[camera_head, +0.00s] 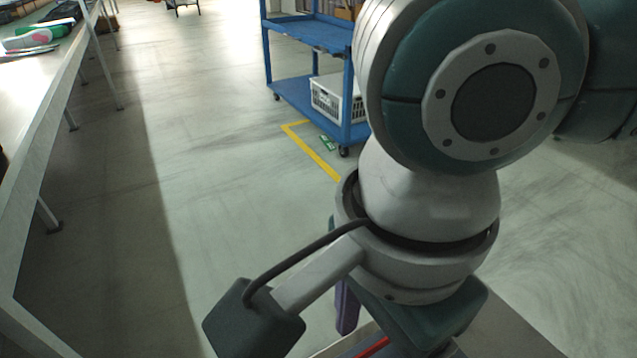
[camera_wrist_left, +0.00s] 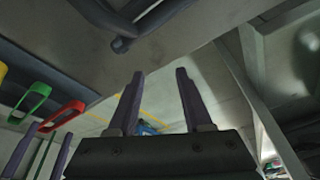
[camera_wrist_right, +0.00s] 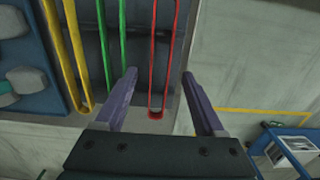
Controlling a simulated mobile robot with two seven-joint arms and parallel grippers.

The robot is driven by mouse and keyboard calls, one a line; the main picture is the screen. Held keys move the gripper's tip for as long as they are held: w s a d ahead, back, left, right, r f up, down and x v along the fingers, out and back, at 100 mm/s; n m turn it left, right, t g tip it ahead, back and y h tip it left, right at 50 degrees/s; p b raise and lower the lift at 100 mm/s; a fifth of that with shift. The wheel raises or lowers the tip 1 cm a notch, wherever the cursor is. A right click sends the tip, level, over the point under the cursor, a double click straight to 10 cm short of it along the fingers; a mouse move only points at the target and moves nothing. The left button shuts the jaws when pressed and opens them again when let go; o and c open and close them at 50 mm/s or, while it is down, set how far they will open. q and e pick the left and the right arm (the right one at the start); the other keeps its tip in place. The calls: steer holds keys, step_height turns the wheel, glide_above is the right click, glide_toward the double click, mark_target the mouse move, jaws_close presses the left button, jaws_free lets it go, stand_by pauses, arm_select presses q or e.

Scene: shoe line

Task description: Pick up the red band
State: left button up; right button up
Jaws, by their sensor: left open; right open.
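The red band (camera_wrist_right: 165,60) is a long, narrow loop in the right wrist view, at the right of a green band (camera_wrist_right: 110,50) and a yellow band (camera_wrist_right: 65,55). My right gripper (camera_wrist_right: 160,74) is open, and in that view the lower part of the red loop shows between its fingers; I cannot tell the depth gap. In the left wrist view the red band (camera_wrist_left: 66,115) shows at the left beside the green band (camera_wrist_left: 32,104). My left gripper (camera_wrist_left: 159,72) is open and empty, apart from the bands. In the head view a red strip (camera_head: 373,347) shows, mostly hidden by my arm.
A blue cart (camera_head: 308,37) with a white crate (camera_head: 326,99) stands beyond my arm. A long table (camera_head: 40,95) with shoes runs along the left. The floor between them is clear. A blue tray (camera_wrist_right: 30,75) with grey items lies left of the bands.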

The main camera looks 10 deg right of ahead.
step_height(320, 180, down, 3)
steer(key=shift+r+b, duration=0.1)
steer(key=shift+b, duration=0.2)
jaws_close()
stand_by(0.4)
